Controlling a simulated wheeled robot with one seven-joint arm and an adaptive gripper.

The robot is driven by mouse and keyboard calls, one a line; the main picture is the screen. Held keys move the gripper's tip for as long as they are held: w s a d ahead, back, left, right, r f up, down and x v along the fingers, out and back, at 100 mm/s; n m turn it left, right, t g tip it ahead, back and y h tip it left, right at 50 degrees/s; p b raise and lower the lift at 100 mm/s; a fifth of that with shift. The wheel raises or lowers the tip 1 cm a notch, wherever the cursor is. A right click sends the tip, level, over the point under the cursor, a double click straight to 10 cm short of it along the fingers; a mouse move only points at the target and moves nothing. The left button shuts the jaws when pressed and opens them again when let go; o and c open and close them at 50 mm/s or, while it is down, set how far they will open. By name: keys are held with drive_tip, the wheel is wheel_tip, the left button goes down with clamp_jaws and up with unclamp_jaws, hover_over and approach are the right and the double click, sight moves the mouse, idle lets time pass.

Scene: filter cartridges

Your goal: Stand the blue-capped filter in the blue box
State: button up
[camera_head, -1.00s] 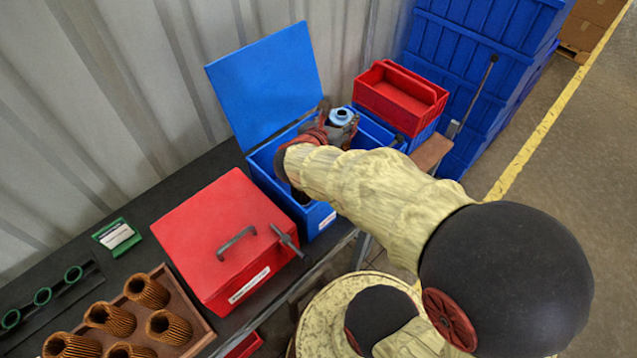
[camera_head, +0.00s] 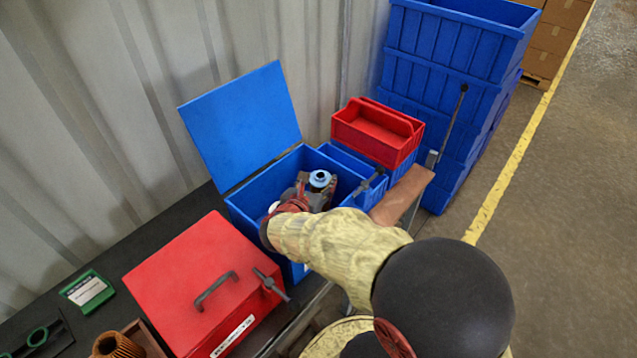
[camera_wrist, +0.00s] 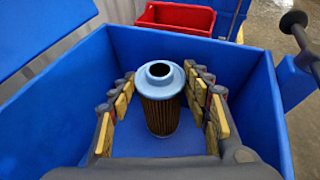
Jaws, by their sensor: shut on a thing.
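The blue-capped filter (camera_wrist: 160,95) is upright between my gripper's fingers, with its blue ring cap on top and brown pleats below. My gripper (camera_wrist: 161,112) is shut on it, with yellow pads on both sides. The blue box (camera_head: 247,206) has its lid raised at the back, and the filter and fingers are inside its walls. In the head view the blue cap (camera_head: 320,178) shows above my gripper (camera_head: 313,190). In the wrist view the box floor (camera_wrist: 150,145) shows around the filter; I cannot tell whether its base touches the floor.
A closed red box (camera_head: 190,262) with a handle stands left of the blue box. Stacked blue crates (camera_head: 445,90) are behind. A pleated brown filter (camera_head: 118,346) is at lower left.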

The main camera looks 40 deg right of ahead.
drive_tip(key=shift+f, duration=0.15)
drive_tip(key=o, duration=1.5)
drive_tip(key=shift+c, duration=0.2)
drive_tip(key=shift+o, duration=0.5)
